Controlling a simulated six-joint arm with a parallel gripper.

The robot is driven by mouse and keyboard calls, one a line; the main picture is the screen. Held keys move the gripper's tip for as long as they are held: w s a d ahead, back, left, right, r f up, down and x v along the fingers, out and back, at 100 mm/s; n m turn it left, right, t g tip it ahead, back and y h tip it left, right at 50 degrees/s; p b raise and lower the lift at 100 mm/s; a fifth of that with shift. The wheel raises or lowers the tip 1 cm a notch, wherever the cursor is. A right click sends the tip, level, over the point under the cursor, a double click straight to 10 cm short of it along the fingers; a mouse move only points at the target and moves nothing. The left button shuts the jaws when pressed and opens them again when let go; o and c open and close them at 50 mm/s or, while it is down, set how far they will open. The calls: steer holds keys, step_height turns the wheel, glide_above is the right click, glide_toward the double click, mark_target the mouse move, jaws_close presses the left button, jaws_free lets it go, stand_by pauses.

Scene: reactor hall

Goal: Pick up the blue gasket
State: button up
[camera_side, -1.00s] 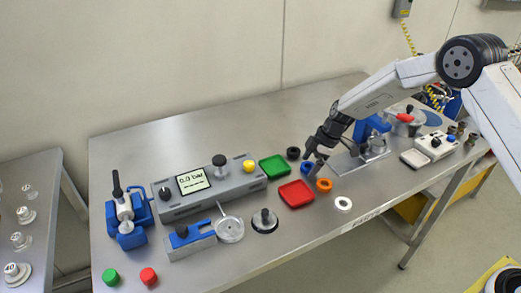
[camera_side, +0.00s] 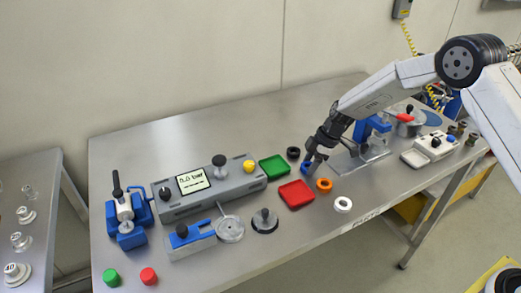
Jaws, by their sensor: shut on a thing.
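The blue gasket (camera_side: 306,167) is a small ring on the steel table, behind the red tray and to the left of the orange gasket. My gripper (camera_side: 311,163) reaches down to it from the upper right and is shut on it. The fingers cover part of the ring. The gasket is at or very near the table top; I cannot tell whether it touches.
Close by are a black gasket (camera_side: 293,153), an orange gasket (camera_side: 324,184), a white gasket (camera_side: 343,204), a red tray (camera_side: 296,194) and a green tray (camera_side: 274,167). A blue press (camera_side: 372,128) stands right of my gripper. The table's back left is clear.

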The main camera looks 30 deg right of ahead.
mark_target(304, 166)
steer(key=shift+r, duration=0.1)
steer(key=shift+r, duration=0.5)
step_height(304, 166, up, 2)
steer(key=s+r, duration=0.9)
steer(key=s, duration=0.5)
steer(key=shift+d+r, duration=0.4)
steer(key=shift+d, duration=0.05)
